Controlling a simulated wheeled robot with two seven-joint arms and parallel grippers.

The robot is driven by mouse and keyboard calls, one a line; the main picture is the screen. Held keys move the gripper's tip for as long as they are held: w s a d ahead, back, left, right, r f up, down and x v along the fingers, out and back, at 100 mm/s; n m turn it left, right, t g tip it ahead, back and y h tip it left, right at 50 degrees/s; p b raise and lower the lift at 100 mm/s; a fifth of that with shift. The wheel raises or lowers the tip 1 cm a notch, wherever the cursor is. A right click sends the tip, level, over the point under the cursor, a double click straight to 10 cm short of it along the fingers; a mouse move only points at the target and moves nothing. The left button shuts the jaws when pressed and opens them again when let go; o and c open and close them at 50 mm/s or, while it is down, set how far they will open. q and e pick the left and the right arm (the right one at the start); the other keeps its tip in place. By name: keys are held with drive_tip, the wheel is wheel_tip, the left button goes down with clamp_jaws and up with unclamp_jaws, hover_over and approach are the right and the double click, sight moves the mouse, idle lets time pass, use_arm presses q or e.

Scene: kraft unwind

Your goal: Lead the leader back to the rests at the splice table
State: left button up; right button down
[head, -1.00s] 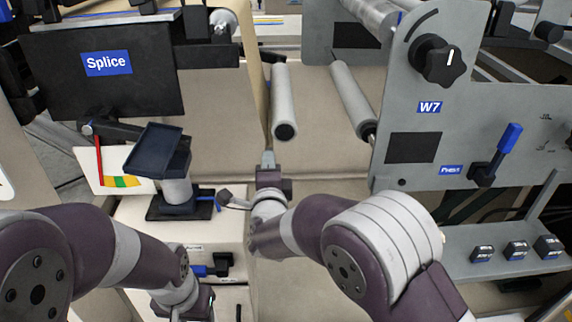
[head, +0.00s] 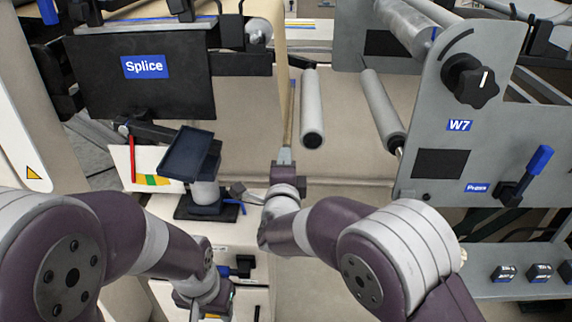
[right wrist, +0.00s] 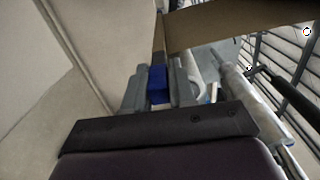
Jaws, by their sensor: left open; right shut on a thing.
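The kraft leader (right wrist: 235,27) is a brown band crossing the top of the right wrist view. In the head view the leader (head: 289,115) shows nearly edge-on as a thin tan strip. My right gripper (head: 285,160) is shut at the strip's lower end, left of the lower rollers. In the right wrist view a blue piece (right wrist: 157,84) sits between its fingers, against the band. The splice table (head: 140,85) is the dark panel with a blue "Splice" sign, left of my right gripper. I cannot make out its rests. My left gripper (head: 208,304) is open, low at the bottom; its fingers are mostly hidden.
Two grey rollers (head: 312,110) (head: 382,105) stick out right of my right gripper. The grey W7 side plate (head: 440,125) with knob and blue-handled lever stands at right. A dark tray on a post (head: 190,155) stands between my arms. Bare floor lies below the rollers.

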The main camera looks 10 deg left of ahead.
wheel_tip(320, 180, up, 14)
drive_tip(key=p, duration=0.7)
drive_tip(key=shift+f+p, duration=0.2)
drive_tip(key=shift+p, duration=0.2)
wheel_tip(320, 180, up, 22)
drive_tip(key=p, duration=1.5)
drive_tip(key=shift+p, duration=0.4)
drive_tip(key=shift+a, duration=0.1)
